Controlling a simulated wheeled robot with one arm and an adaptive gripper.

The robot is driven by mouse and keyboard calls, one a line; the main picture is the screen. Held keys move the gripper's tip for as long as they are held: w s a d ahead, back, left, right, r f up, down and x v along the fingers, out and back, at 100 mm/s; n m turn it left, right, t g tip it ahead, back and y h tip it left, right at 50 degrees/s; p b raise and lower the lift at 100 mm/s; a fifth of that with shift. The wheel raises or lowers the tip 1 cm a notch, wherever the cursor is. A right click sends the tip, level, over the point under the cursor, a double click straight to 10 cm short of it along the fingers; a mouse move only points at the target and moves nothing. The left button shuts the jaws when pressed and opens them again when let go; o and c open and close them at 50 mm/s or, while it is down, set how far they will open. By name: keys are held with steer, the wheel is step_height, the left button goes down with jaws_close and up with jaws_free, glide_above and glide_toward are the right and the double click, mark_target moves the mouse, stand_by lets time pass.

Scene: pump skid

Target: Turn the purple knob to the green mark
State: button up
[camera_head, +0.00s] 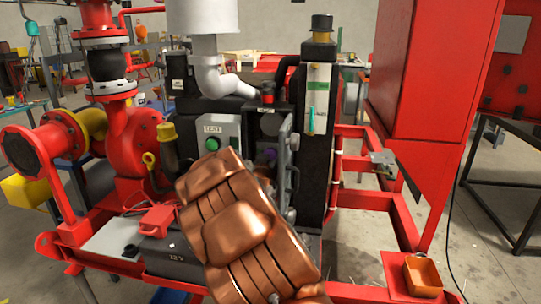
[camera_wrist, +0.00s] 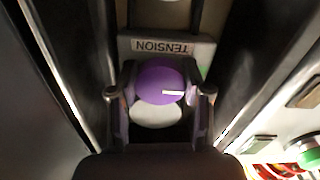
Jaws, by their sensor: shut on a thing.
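The purple knob (camera_wrist: 158,76) sits below an upside-down TENSION label (camera_wrist: 167,46) in the wrist view. Its white pointer line points right in that view. My gripper (camera_wrist: 159,88) has one finger on each side of the knob and is shut on it. A small sliver of green (camera_wrist: 203,73), perhaps the green mark, shows just beside the right finger; most of it is hidden. In the head view a bit of the purple knob (camera_head: 270,154) shows behind my copper-coloured arm, which hides the gripper.
Dark panel walls rise close on both sides of the knob in the wrist view. A grey box with a green button (camera_head: 210,144) stands left of the knob. A red cabinet (camera_head: 425,70) stands further right.

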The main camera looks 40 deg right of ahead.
steer(key=shift+r, duration=0.15)
stand_by(0.4)
steer(key=o, duration=1.2)
steer(key=shift+c, duration=0.2)
steer(key=v, duration=1.2)
steer(key=shift+w+a, duration=0.1)
